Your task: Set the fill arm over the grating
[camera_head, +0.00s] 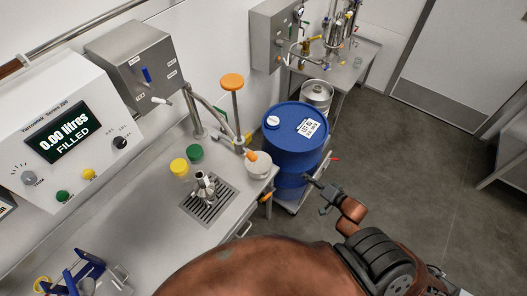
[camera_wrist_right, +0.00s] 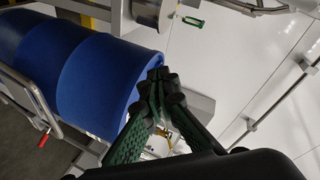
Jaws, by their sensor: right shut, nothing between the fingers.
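The fill arm (camera_head: 217,112) is a thin metal tube that runs from a post on the steel counter, down and to the right. Its orange-tipped end (camera_head: 251,156) is over or beside a white tub (camera_head: 259,168), to the right of the grating. The slotted grating (camera_head: 190,207) is set in the counter, with a small metal vessel (camera_head: 204,187) standing on it. My right gripper (camera_head: 323,195) is shut and empty, in front of the blue drum and apart from the fill arm. Its closed fingertips show in the right wrist view (camera_wrist_right: 160,76). My left gripper is out of view.
A blue drum (camera_head: 294,135) stands just off the counter's right end. Yellow-lidded (camera_head: 180,167) and green-lidded (camera_head: 195,153) jars stand near the grating. An orange-knobbed upright rod (camera_head: 234,100) rises behind. The display unit (camera_head: 65,145) fills the left. Grey floor is open at right.

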